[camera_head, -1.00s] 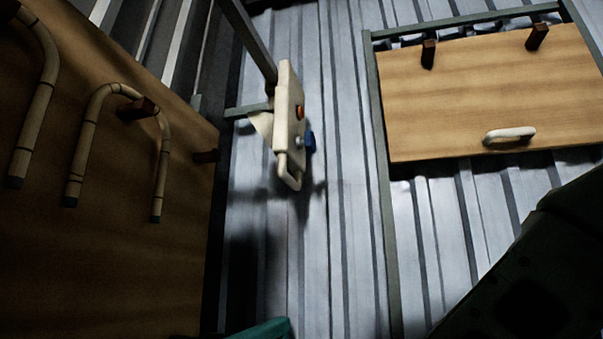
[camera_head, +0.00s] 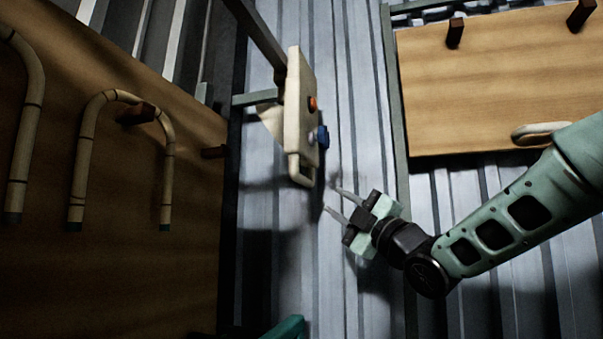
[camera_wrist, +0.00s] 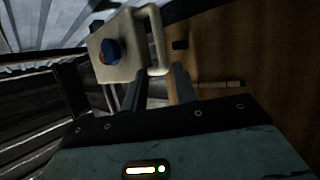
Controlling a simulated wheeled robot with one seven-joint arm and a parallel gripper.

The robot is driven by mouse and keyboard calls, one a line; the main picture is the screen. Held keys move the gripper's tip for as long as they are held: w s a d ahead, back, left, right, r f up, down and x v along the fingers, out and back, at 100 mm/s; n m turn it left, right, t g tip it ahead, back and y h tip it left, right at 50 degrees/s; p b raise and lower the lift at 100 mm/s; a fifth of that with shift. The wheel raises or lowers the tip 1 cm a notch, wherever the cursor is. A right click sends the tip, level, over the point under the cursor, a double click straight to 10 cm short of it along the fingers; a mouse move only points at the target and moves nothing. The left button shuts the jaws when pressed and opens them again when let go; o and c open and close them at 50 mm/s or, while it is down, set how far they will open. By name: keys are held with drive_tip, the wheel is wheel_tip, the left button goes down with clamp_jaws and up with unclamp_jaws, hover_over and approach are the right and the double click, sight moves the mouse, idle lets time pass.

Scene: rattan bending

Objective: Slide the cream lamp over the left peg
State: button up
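I see nothing that is clearly a lamp. A cream box (camera_head: 299,100) with an orange and a blue knob and a looped handle hangs on a dark post. It also shows in the wrist view (camera_wrist: 118,62), with its handle (camera_wrist: 158,40) beyond my fingers. A cream loop (camera_head: 540,131) lies at the lower edge of the right board, partly hidden by my arm. That board has a left peg (camera_head: 455,33) and a right peg (camera_head: 581,15), both dark brown and bare. My gripper (camera_head: 333,198) is open and empty, to the lower right of the box's handle.
The right wooden board (camera_head: 480,95) sits in a grey metal frame. On the left, a wooden board (camera_head: 120,270) carries bent rattan pieces (camera_head: 80,165) and brown pegs (camera_head: 137,113). Ribbed metal floor (camera_head: 285,250) lies open between the boards.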

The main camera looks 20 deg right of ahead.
sight(305, 180)
drive_tip(key=p+x, duration=0.6)
drive_tip(key=x, duration=0.6)
drive_tip(key=shift+d, duration=0.1)
drive_tip(key=shift+w+a+r+p, duration=0.3)
drive_tip(key=shift+w+r+p, duration=0.05)
drive_tip(key=shift+w+p, duration=0.2)
clamp_jaws()
drive_tip(key=shift+a+f, duration=0.1)
drive_tip(key=shift+a, duration=0.05)
